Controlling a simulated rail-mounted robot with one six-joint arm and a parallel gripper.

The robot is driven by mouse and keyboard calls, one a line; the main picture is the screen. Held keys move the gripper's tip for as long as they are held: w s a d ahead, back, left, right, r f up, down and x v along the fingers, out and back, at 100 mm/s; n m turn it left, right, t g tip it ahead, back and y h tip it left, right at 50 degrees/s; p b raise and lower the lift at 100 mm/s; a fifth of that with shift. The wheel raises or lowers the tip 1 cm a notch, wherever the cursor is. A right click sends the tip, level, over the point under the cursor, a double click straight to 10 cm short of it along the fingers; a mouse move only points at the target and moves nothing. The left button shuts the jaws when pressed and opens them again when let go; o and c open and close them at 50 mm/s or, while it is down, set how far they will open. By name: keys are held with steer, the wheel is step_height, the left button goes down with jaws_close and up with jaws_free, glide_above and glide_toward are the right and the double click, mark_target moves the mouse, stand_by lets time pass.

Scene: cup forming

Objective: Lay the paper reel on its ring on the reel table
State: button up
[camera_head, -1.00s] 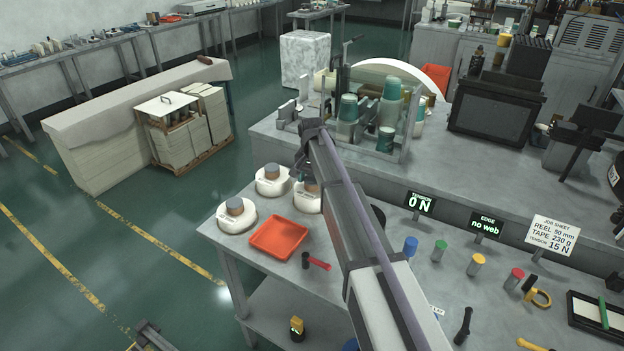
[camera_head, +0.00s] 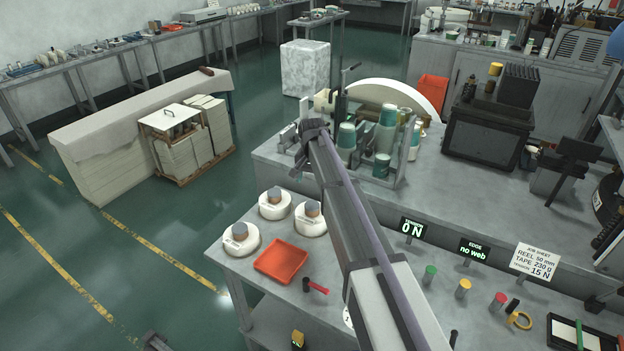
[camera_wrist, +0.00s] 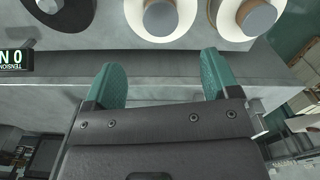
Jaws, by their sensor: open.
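Three white paper reels with grey-topped cores stand on the left end of the near table (camera_head: 262,313): a front-left one (camera_head: 239,246), a back one (camera_head: 273,211) and a right one (camera_head: 311,227). Their small labels are unreadable. My gripper (camera_wrist: 163,82) is open and empty, its two green fingers apart. In the head view my arm hides most of it. The wrist view shows a white reel (camera_wrist: 180,27) and another at top right (camera_wrist: 233,26), beyond the fingertips and apart from them. I cannot make out a ring.
An orange tray (camera_head: 279,261) and a red-handled tool (camera_head: 316,287) lie in front of the reels. Behind is a raised bench with a rack of green cups (camera_head: 346,140). Signs read 0 N (camera_head: 412,228) and no web (camera_head: 473,250). A job sheet (camera_head: 536,261) says reel 50 mm.

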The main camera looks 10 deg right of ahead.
steer(key=s+f+n+b, duration=0.1)
steer(key=s+n, duration=0.5)
steer(key=s, duration=2.8)
steer(key=shift+s+f+b, duration=0.15)
steer(key=shift+b, duration=0.6)
steer(key=shift+d, duration=0.1)
